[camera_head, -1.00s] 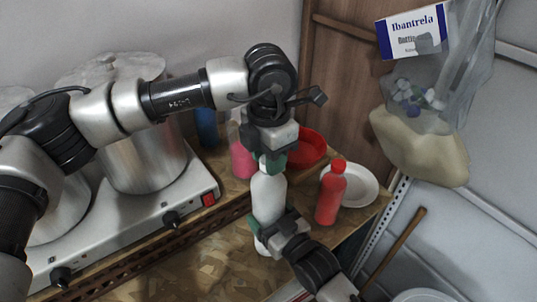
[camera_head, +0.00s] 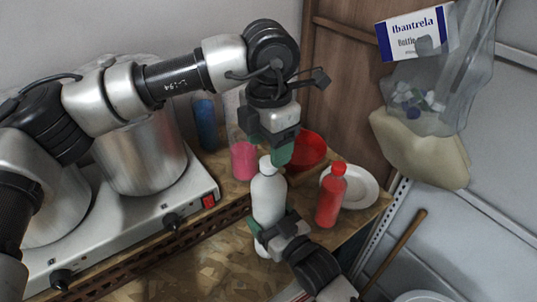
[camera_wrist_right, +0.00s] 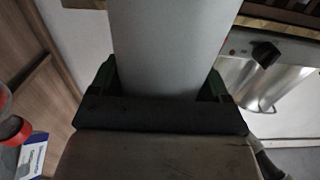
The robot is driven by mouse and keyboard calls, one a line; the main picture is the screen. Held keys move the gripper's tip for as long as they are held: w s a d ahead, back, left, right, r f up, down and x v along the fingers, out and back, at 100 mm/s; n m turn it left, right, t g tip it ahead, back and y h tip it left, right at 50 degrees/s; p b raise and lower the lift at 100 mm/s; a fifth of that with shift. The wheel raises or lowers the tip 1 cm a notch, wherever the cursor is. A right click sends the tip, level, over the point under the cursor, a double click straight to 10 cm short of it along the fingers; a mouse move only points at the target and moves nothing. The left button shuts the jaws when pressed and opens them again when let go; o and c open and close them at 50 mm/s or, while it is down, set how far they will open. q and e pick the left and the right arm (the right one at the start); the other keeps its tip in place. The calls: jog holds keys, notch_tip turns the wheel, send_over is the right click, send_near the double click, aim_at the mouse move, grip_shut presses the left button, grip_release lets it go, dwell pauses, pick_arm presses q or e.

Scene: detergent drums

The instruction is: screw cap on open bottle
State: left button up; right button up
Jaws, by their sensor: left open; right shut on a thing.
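The white bottle (camera_head: 268,195) stands upright on the wooden bench and also fills the middle of the right wrist view (camera_wrist_right: 170,45). A narrow white top, which looks like a cap (camera_head: 266,162), sits on its neck; I cannot tell how tightly. My right gripper (camera_head: 270,230) is shut around the lower body of the bottle; its two fingers show on either side of it in the right wrist view. My left gripper (camera_head: 268,150) is open and empty, just above the bottle's top, with green fingertips pointing down.
A red bottle (camera_head: 330,196) stands right of the white one, before a white plate (camera_head: 358,186). A red bowl (camera_head: 308,150), pink bottle (camera_head: 243,158) and blue bottle (camera_head: 206,124) are behind. The hotplate with pots (camera_head: 140,160) is left. The front bench is clear.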

pick_arm(q)
notch_tip(320, 180, up, 8)
jog(key=shift+r, duration=0.15)
pick_arm(e)
jog(key=o, duration=1.7)
pick_arm(q)
notch_tip(320, 180, down, 3)
jog(key=b, duration=0.3)
jog(key=shift+f, duration=0.2)
pick_arm(e)
jog(key=v, duration=1)
jog(key=shift+s+d, duration=0.25)
jog(key=shift+s, duration=0.05)
